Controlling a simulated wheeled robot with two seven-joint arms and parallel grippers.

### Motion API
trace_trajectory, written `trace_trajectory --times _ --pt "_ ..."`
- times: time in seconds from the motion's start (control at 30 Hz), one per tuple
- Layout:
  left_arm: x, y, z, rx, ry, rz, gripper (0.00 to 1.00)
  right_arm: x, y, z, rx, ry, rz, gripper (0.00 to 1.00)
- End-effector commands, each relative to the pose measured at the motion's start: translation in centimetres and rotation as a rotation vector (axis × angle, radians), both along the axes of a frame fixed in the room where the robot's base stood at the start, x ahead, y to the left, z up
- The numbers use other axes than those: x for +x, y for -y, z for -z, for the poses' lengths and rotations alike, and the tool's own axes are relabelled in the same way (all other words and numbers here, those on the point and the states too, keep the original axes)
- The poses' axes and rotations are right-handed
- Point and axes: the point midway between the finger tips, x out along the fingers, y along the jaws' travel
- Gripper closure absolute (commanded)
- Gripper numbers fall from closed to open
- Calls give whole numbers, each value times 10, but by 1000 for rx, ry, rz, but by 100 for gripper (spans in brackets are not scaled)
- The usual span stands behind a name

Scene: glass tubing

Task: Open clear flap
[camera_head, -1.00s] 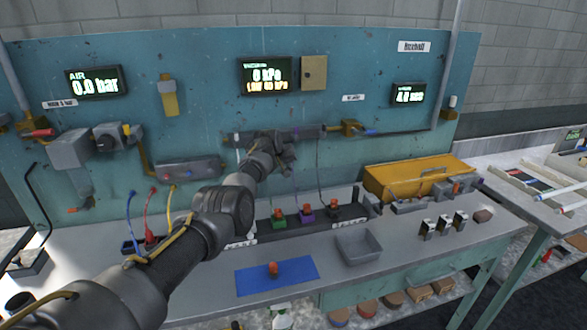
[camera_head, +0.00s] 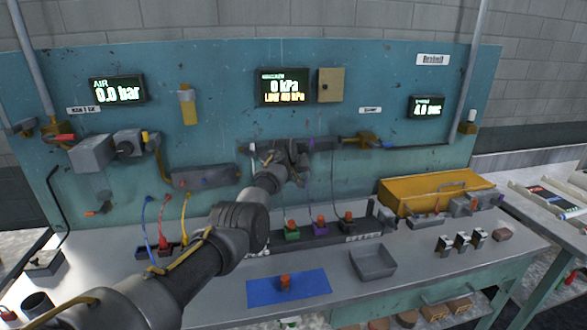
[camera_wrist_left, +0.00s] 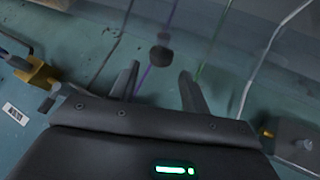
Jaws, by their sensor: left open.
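My left gripper (camera_head: 297,166) is in front of the teal panel, at the grey bar (camera_head: 325,144) below the middle display. In the left wrist view its two fingers (camera_wrist_left: 160,78) are apart, with nothing held. A small dark round knob (camera_wrist_left: 160,57) shows just beyond the gap between the fingertips, with thin tubes behind it. A faint grey see-through area (camera_wrist_left: 225,40) lies across the upper part of that view. It may be the clear flap, but its edges cannot be made out. My gripper and forearm hide part of this area in the head view. My right gripper is not in view.
Coloured connectors stand in a dark rack (camera_head: 330,235) on the bench below. A grey tray (camera_head: 373,262), a blue mat (camera_head: 262,293) and a yellow box (camera_head: 435,194) are on the bench. A grey unit (camera_head: 205,177) is left of my gripper.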

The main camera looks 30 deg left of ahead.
Motion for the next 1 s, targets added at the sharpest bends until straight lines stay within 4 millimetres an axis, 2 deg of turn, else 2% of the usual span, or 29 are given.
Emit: trace_trajectory --times 0.17,0.63,1.0 --pt "-13 2 -13 1 3 0 54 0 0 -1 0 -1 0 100" --pt "-56 8 -64 1 3 2 54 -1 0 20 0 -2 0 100" --pt "-65 9 -74 0 0 2 54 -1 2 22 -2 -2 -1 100"
